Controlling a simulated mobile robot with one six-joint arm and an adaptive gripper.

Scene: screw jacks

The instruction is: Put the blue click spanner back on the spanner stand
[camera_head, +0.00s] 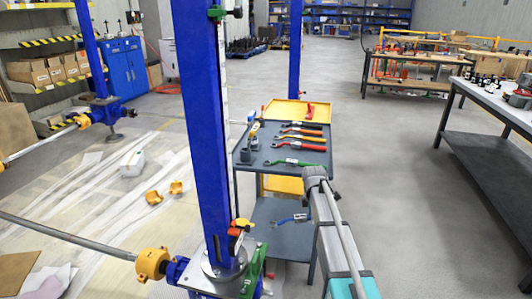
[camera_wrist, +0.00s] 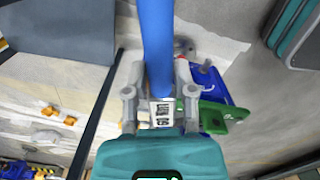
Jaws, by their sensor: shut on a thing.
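My gripper (camera_wrist: 160,92) is shut on the blue click spanner (camera_wrist: 157,45) in the wrist view. The blue shaft runs up from between the fingers to the top edge, and a pale marked label sits at the grip.
The trolley (camera_head: 268,170) carries several red-handled spanners (camera_head: 302,131) and a green one (camera_head: 299,162). A tall blue screw jack column (camera_head: 199,110) stands close left of it, its green part (camera_wrist: 222,112) near my gripper. A workbench (camera_head: 500,107) is at right; the aisle between is clear.

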